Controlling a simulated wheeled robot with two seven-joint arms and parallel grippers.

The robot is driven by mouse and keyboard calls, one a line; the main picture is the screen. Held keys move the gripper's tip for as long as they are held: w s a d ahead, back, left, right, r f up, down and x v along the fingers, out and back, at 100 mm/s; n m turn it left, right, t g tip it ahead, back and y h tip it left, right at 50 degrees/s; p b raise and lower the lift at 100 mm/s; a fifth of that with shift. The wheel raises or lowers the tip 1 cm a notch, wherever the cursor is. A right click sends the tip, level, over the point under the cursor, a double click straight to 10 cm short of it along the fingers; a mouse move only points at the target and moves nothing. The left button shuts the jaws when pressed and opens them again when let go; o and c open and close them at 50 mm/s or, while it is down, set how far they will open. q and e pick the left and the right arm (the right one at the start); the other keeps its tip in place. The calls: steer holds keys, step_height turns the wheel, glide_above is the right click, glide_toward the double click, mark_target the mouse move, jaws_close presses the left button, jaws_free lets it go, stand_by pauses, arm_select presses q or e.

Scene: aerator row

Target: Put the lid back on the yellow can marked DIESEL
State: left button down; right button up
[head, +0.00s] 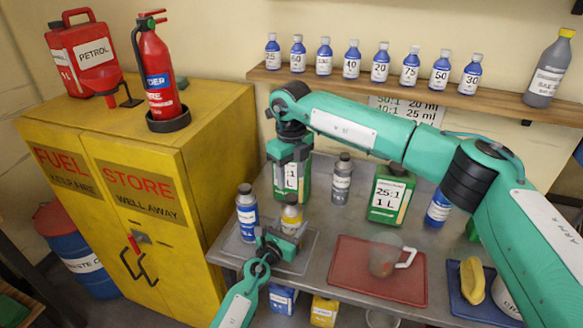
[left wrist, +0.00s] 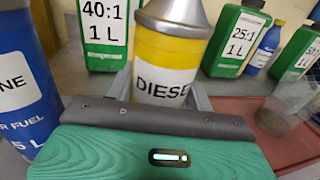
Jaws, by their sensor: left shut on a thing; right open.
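The yellow can marked DIESEL (head: 291,219) stands upright on a grey tray at the left end of the bench. In the left wrist view the can (left wrist: 168,68) shows a yellow body, white label and grey conical shoulder; its mouth is cut off by the frame. My left gripper (head: 283,240) is shut on the can, with a finger on either side of its body. My right gripper (head: 282,198) is open and points down, just behind and left of the can's top. I cannot make out a loose lid in either view.
A blue can (head: 247,215) stands close left of the DIESEL can. Green jugs (head: 389,196) and a grey bottle (head: 341,180) stand behind and right. A red tray (head: 345,280) holds a clear jug (head: 384,258). The yellow cabinet (head: 215,135) borders the bench at left.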

mark_target(292, 197)
steer(key=n, duration=0.7)
steer(key=shift+r+n, duration=0.2)
steer(key=shift+n, duration=0.2)
steer(key=n, duration=0.6)
steer(key=shift+r, duration=0.2)
steer(key=n, duration=0.7)
steer(key=shift+r+n, duration=0.15)
steer(key=shift+n, duration=0.15)
steer(key=n, duration=0.7)
steer(key=shift+r, duration=0.2)
steer(key=shift+f, duration=4)
steer(key=c, duration=1)
